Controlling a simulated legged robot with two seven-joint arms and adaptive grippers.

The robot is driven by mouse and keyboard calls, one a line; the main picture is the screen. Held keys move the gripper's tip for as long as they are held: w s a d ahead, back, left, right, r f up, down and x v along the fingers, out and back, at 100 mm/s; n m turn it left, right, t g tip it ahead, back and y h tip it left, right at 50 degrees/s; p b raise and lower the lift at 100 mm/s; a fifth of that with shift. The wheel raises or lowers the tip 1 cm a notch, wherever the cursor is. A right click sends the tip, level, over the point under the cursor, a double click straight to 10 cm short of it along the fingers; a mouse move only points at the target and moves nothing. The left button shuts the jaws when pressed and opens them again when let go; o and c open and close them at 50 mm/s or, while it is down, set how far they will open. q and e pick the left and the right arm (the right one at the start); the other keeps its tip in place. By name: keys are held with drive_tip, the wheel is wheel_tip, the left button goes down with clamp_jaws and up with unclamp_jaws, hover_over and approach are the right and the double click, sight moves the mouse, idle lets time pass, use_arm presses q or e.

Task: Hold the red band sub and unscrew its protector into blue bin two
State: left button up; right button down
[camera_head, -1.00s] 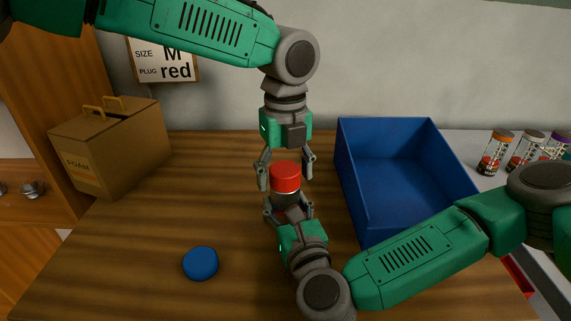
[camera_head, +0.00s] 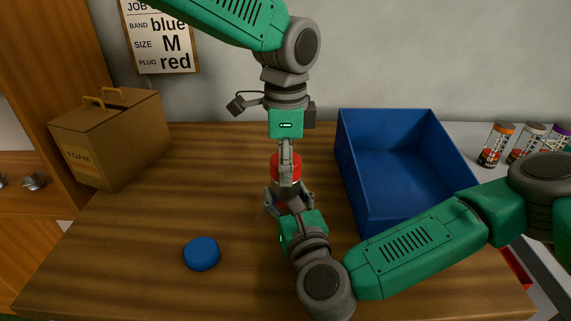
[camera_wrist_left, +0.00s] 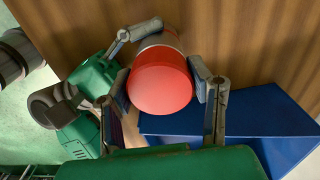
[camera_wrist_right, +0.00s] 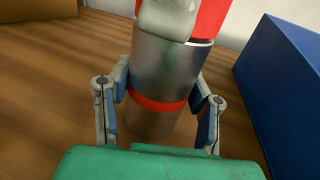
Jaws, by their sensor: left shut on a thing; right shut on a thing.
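The metal sub (camera_wrist_right: 165,70) stands upright at the middle of the table, with a red band (camera_wrist_right: 158,105) around its lower part. A red protector cap (camera_wrist_left: 160,85) is on its top end; it also shows in the head view (camera_head: 277,166). My left gripper (camera_head: 288,176) comes down from above and is shut on the red protector, one finger on each side. My right gripper (camera_wrist_right: 161,112) comes in from the front and is shut around the sub near the red band. The blue bin (camera_head: 395,165) stands to the right of the sub; no number shows on it.
A blue round cap (camera_head: 201,253) lies on the wooden table (camera_head: 130,250) at front left. A foam box (camera_head: 105,140) stands at back left. A wall sign (camera_head: 160,40) reads band blue, size M, plug red. Several jars (camera_head: 497,145) stand at the right.

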use_arm(q)
drive_tip(key=n, duration=0.6)
drive_tip(key=shift+d+r+n, duration=0.1)
drive_tip(key=shift+d+n, duration=0.15)
drive_tip(key=shift+n, duration=0.15)
use_arm(e)
drive_tip(key=shift+s+a, duration=0.1)
use_arm(q)
drive_tip(key=o, duration=1.3)
drive_tip(key=shift+a, duration=0.1)
